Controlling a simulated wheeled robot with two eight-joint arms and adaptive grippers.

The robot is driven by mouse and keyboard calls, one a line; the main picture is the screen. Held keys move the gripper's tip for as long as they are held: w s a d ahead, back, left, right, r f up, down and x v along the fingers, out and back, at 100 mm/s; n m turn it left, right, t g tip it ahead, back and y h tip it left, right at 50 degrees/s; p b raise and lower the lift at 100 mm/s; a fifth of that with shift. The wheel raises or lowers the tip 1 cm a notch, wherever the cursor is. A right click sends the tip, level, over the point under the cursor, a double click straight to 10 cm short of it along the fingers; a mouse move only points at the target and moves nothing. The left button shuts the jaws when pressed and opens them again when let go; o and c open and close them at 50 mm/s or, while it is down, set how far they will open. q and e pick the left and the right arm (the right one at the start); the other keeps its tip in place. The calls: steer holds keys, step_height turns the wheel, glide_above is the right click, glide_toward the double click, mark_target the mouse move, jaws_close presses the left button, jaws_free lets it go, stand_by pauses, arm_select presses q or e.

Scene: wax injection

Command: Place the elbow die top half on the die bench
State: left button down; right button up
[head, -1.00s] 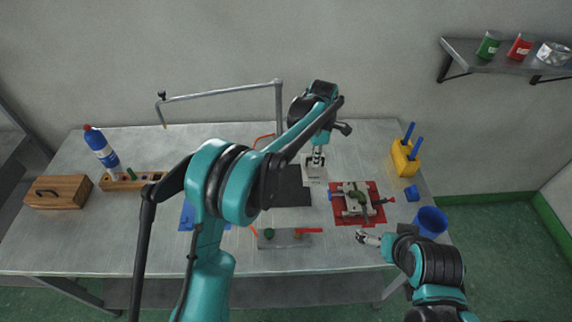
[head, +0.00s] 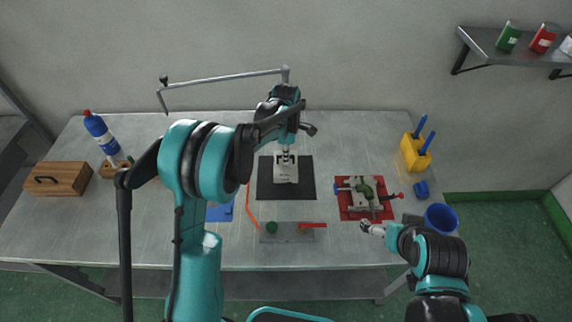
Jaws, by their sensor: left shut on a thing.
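My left gripper (head: 285,154) is shut on a pale grey block, the elbow die top half (head: 287,174). The block is over the dark mat (head: 266,191), which looks like the die bench, near the middle of the table. Whether the block touches the mat or hangs just above it I cannot tell. The gripper's fingers partly cover the block's far edge. My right gripper (head: 365,226) is low at the table's front right, beside the red mat, with no object visible in it. Its jaw opening is too small to judge.
A red mat (head: 347,212) with a metal clamp fixture (head: 366,192) lies right of the dark mat. A blue cup (head: 441,218) and yellow holder (head: 414,152) stand right. A bent pipe (head: 225,77) spans the back.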

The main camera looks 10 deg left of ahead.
arm_select(q)
step_height(320, 180, down, 4)
steer(key=shift+f+b, duration=0.1)
steer(key=shift+b, duration=0.45)
steer(key=c, duration=1.7)
jaws_free()
